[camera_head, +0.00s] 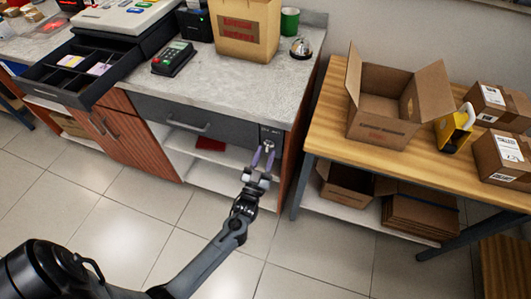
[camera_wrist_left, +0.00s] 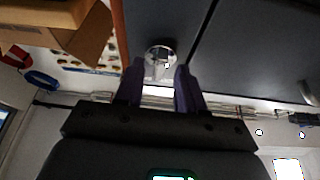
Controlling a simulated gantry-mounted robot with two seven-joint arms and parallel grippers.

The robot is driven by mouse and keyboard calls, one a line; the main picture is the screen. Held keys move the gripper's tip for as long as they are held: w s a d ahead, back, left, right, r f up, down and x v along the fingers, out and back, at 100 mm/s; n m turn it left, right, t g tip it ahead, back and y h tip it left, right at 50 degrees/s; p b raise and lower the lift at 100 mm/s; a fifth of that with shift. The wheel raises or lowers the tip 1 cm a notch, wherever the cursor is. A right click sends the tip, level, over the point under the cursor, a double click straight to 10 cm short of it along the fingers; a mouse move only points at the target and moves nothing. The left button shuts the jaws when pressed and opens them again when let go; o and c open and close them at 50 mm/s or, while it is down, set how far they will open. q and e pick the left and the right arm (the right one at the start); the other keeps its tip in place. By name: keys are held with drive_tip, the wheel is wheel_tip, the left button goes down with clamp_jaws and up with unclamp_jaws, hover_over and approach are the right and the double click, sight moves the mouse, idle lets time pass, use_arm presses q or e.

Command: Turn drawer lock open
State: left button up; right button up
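The grey drawer front (camera_head: 215,125) sits under the counter top, and its bar handle (camera_head: 188,126) is left of the lock. The drawer looks shut. The drawer lock (camera_head: 269,134) is at the drawer's right end. In the left wrist view the round, shiny lock (camera_wrist_left: 160,50) has a small metal piece at its middle; I cannot tell its exact turn. My left gripper (camera_head: 263,157) points at the lock. Its two purple fingers (camera_wrist_left: 158,80) are apart, one on each side of the lock in that view. I cannot tell whether they touch it. My right gripper is not in view.
A wooden table (camera_head: 335,120) with an open box (camera_head: 383,125) stands close on the right. An open cash drawer (camera_head: 75,85) juts out at the left. A card terminal (camera_head: 173,58) and bell (camera_head: 300,48) are on the counter. The tiled floor in front is clear.

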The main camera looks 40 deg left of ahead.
use_arm(q)
drive_tip(key=v, duration=1)
drive_tip(key=shift+p, duration=0.45)
